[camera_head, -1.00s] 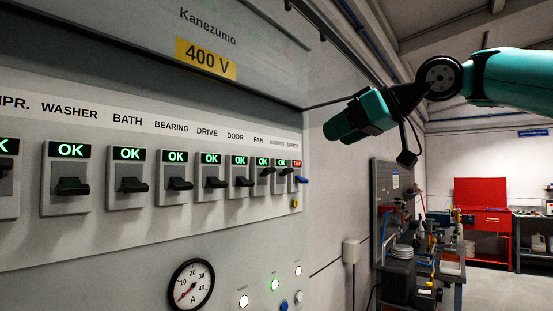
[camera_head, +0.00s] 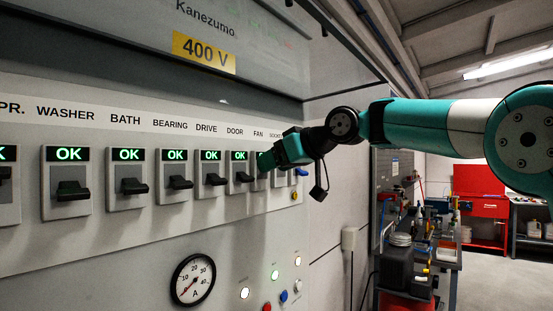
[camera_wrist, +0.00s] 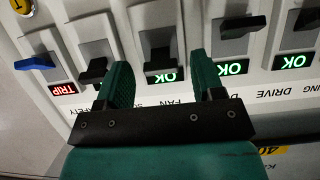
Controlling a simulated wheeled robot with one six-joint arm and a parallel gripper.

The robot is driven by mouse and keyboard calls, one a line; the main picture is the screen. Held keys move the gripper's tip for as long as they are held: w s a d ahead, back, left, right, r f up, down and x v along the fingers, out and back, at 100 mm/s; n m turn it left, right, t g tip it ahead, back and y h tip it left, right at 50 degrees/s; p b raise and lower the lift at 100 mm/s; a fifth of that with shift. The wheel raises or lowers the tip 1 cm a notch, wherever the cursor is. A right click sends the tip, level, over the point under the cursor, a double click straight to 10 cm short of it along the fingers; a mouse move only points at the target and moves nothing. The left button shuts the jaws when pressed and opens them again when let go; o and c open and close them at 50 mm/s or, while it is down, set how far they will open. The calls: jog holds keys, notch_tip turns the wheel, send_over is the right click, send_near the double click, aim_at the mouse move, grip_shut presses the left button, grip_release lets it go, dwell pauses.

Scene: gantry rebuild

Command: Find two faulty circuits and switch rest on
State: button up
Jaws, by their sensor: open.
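A row of breaker switches lines the panel (camera_head: 100,225). Washer (camera_head: 68,190), bath (camera_head: 128,186), bearing (camera_head: 177,182), drive (camera_head: 212,180) and door (camera_head: 242,177) show green OK with black levers low. The safety switch shows red TRIP (camera_wrist: 62,88), with a blue lever (camera_wrist: 34,62).
Below the switches are an ammeter (camera_head: 193,279) and several lamps and buttons, including a lit white lamp (camera_head: 245,293). A yellow button (camera_wrist: 22,6) is beyond the blue lever. A cluttered bench (camera_head: 410,262) and red cabinet (camera_head: 482,207) stand to the right, away from the panel.

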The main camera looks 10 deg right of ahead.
jog(key=shift+w, duration=0.1)
jog(key=c, duration=0.9)
jog(key=shift+f, duration=0.1)
jog(key=shift+c, duration=0.2)
jog(key=shift+f+b, duration=0.1)
jog(key=shift+b, duration=0.25)
